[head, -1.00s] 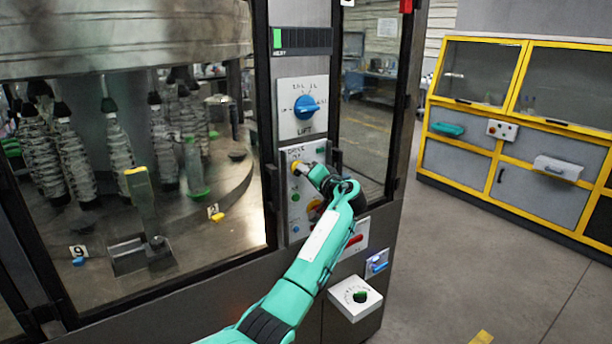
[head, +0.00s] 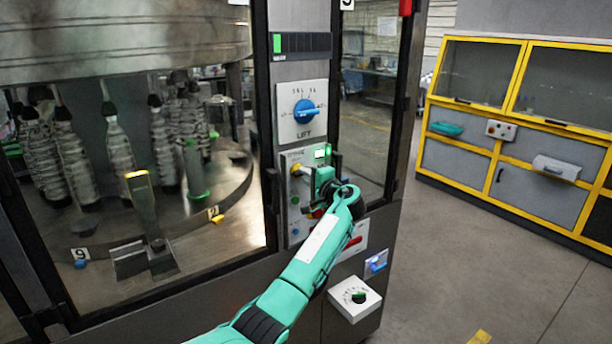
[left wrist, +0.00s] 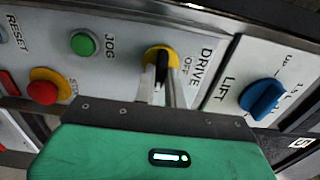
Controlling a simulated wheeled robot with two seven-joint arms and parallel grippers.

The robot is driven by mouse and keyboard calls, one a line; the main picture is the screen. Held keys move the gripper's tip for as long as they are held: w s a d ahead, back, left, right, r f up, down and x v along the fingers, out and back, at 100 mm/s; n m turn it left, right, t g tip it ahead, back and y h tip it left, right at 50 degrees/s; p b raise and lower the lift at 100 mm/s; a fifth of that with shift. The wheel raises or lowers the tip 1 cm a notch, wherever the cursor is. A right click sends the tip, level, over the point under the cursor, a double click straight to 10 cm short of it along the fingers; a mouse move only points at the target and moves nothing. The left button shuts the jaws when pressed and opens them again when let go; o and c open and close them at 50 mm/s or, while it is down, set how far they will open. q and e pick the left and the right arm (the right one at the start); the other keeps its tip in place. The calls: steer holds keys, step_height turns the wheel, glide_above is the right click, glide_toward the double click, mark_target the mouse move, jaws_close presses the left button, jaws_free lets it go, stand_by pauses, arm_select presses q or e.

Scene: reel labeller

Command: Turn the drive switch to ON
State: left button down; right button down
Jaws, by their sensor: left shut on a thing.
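The drive switch (left wrist: 162,56) is a black handle on a yellow round base, beside the words DRIVE and OFF in the left wrist view. In the head view its yellow base (head: 296,170) shows at the upper left of the lower panel. My left gripper (left wrist: 160,88) is shut on the black handle, with one finger on each side. In the head view my left gripper (head: 302,171) reaches the switch from the right. The ON mark cannot be read, and the gripper hides part of the switch. My right gripper is not in view.
The blue LIFT knob (head: 306,110) sits just above. A green JOG button (left wrist: 84,43) and a red stop button (left wrist: 44,90) on yellow are on the same panel. A white knob box (head: 355,298) juts out below.

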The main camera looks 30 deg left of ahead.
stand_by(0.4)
arm_select(q)
steer(key=c, duration=1.5)
jaws_free()
steer(key=shift+o, duration=0.2)
steer(key=shift+d, duration=0.15)
steer(key=b+v, duration=0.5)
steer(key=v, duration=0.8)
steer(key=shift+d, duration=0.3)
steer(key=shift+s+f, duration=0.1)
steer(key=shift+s, duration=0.05)
